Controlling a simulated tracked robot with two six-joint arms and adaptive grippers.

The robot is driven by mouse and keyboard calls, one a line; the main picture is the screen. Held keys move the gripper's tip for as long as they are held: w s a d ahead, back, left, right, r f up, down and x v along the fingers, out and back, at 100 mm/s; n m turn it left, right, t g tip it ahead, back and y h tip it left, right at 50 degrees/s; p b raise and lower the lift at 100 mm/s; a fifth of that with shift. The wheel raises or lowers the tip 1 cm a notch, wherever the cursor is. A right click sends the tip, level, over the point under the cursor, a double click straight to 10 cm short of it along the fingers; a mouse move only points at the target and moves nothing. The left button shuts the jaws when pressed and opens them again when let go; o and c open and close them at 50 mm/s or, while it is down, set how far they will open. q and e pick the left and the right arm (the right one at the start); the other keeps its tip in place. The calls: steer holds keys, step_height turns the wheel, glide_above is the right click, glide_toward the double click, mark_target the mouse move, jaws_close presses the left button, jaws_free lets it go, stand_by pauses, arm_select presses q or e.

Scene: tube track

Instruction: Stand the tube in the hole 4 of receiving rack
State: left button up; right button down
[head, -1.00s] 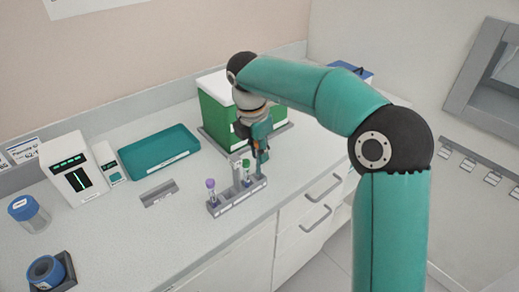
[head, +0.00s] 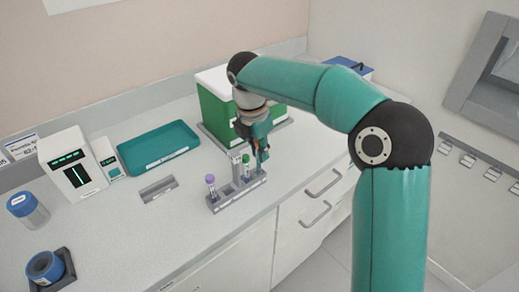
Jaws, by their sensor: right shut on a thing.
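A grey rack (head: 225,203) stands near the front edge of the bench. A tube with a purple cap (head: 210,179) stands upright at its left end. A tube with a green cap (head: 246,159) stands farther right, beside a grey upright post. My right gripper (head: 263,158) points down over the rack's right end, shut on a tube that is mostly hidden by the fingers. I cannot tell which hole it is over or whether the tube touches the rack. My left gripper is not in view.
A green box with a white lid (head: 214,108) stands close behind the right gripper. A teal tray (head: 158,148), a small grey holder (head: 158,189) and a white device (head: 72,165) are to the left.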

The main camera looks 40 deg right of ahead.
steer(key=shift+f, duration=0.25)
steer(key=shift+f, duration=0.4)
steer(key=c, duration=1.1)
jaws_free()
steer(key=shift+a+r, duration=0.1)
steer(key=r, duration=0.3)
steer(key=a+r, duration=0.1)
steer(key=r, duration=0.3)
steer(key=a+r, duration=0.1)
steer(key=r, duration=0.3)
steer(key=shift+r, duration=0.25)
steer(key=shift+d, duration=0.1)
